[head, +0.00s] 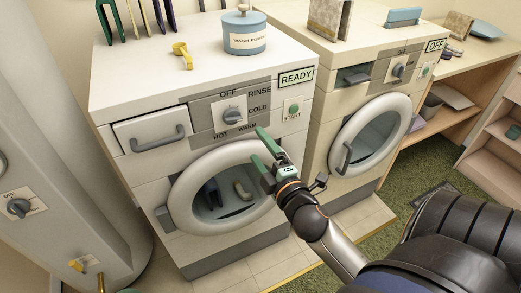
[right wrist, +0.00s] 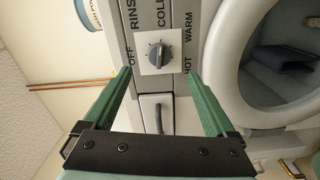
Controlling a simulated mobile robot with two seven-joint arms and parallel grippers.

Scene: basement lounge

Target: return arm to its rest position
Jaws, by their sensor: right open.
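My right gripper (head: 262,157) has green fingers and is held in front of the left machine, a white washer (head: 140,90). In the right wrist view its fingers (right wrist: 165,95) are spread wide with nothing between them. The washer's dial (head: 232,115) lies beyond the fingertips and also shows in the right wrist view (right wrist: 158,54). My right arm (head: 340,250) reaches in from the lower right. My left gripper is not in the head view.
The washer's round door (head: 180,195) is close to the gripper, with items visible inside. A second machine (head: 335,70) stands to the right, its door (head: 402,112) shut. Shelves (head: 490,150) stand further right. A wash powder tub (head: 244,32) sits on the washer. Green carpet (head: 390,215) lies on the floor.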

